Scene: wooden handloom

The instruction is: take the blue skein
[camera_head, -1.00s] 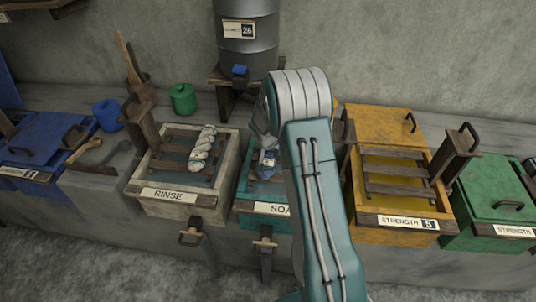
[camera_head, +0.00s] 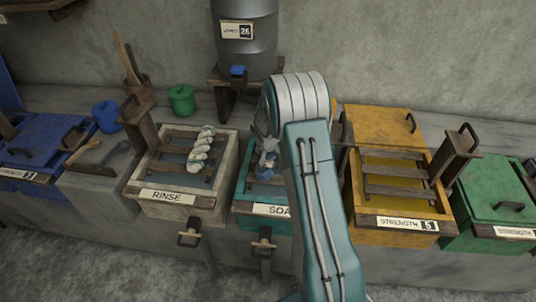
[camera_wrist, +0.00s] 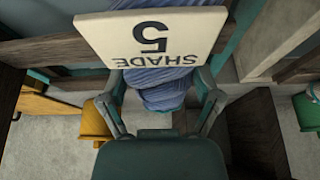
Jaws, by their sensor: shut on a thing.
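The blue skein (camera_wrist: 162,98) is between the two fingers of my gripper (camera_wrist: 160,112) in the wrist view. The fingers are shut on it from both sides. A cream tag (camera_wrist: 150,40) reading "SHADE 5", upside down in this view, covers part of the skein. In the head view a bit of the blue skein (camera_head: 265,172) shows over the teal vat labelled "SOA…" (camera_head: 245,197), left of my arm. My arm hides the rest of that vat and most of my gripper. I cannot tell whether the skein is clear of the vat.
A white skein (camera_head: 200,150) lies on the slats of the RINSE vat (camera_head: 168,208), to the left. A yellow STRENGTH vat (camera_head: 398,238) and a green lidded vat (camera_head: 500,225) stand to the right. A grey drum (camera_head: 245,55) stands behind.

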